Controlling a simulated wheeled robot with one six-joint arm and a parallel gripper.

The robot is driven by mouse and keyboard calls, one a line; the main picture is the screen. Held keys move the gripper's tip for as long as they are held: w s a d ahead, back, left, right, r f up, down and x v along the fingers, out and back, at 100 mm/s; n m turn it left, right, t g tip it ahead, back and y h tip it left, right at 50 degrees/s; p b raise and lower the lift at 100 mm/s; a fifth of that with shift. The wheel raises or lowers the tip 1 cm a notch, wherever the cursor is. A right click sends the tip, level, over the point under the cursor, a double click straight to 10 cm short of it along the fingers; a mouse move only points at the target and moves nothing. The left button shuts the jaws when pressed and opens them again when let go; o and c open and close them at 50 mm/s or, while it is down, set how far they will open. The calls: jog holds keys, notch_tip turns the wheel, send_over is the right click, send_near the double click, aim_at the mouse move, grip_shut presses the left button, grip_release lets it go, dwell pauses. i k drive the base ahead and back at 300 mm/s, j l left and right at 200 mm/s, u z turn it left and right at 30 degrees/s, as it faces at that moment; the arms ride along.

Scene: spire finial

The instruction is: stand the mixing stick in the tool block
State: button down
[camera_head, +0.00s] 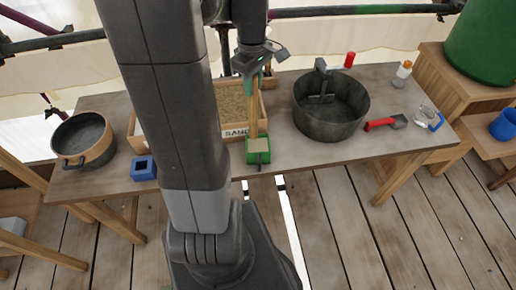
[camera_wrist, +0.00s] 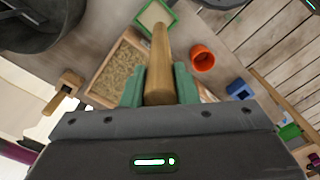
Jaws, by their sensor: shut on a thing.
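My gripper (camera_head: 261,78) is shut on the mixing stick (camera_head: 253,118), a plain wooden rod that hangs down from the jaws. In the wrist view the stick (camera_wrist: 160,62) lies between the green fingers (camera_wrist: 158,88) and points away from the camera. Its far end overlaps the edge of a small green box (camera_head: 258,143) with a pale inside; I cannot tell if they touch. The blue block (camera_head: 144,168) with a square hole, which looks like the tool block, stands at the table's front left, apart from the stick. It also shows in the wrist view (camera_wrist: 240,90).
A large dark pot (camera_head: 330,125) stands to the right, with a red-handled tool (camera_head: 380,124) beyond. A smaller pot (camera_head: 84,141) is at far left. An orange cup (camera_wrist: 202,58) stands between the green box and blue block.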

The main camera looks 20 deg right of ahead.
aim_at(145, 171)
jog(key=i+j, duration=0.1)
jog(key=j, duration=0.55)
jog(key=i+j, duration=0.1)
jog(key=j, duration=0.6)
jog(key=i+j, duration=0.1)
jog(key=j, duration=0.55)
